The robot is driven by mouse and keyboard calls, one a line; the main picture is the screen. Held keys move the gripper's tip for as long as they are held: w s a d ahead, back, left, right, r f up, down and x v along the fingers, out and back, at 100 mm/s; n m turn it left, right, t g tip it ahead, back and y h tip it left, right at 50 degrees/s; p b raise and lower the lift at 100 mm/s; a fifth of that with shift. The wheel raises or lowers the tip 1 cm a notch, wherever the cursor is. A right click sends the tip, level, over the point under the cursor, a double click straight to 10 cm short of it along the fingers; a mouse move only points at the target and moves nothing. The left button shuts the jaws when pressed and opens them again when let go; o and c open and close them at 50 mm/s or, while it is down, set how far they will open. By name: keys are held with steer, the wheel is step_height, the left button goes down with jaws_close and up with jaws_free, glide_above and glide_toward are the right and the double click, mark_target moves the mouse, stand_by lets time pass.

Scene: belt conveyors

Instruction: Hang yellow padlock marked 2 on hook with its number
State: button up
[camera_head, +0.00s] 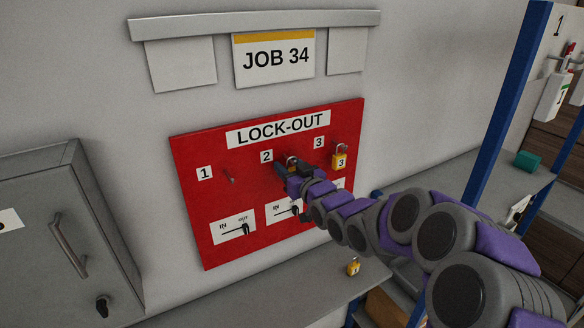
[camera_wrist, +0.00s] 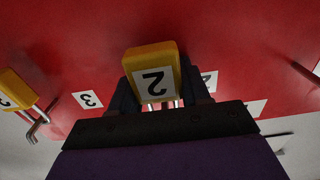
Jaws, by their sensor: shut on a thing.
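The yellow padlock marked 2 (camera_wrist: 150,60) is between the fingers of my gripper (camera_wrist: 160,92), which is shut on it. Its label looks upside down in the wrist view, and part of its shackle shows behind the body. In the head view my gripper (camera_head: 290,168) is at the red lock-out board (camera_head: 190,160), just below the number 2 label (camera_head: 266,156). The gripper mostly covers the padlock there. The hook under 2 is hidden, so I cannot tell whether the shackle is around it.
A padlock marked 3 (camera_head: 339,161) hangs on the hook under 3, close to the right of my gripper. The hook under 1 (camera_head: 231,179) is bare. Another yellow padlock (camera_head: 353,267) rests on the grey ledge (camera_head: 300,290). A grey cabinet (camera_head: 60,220) stands at left.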

steer(key=o, duration=0.8)
steer(key=shift+f, duration=0.25)
steer(key=shift+c, duration=0.2)
steer(key=o, duration=0.4)
steer(key=shift+w+d+f, duration=0.1)
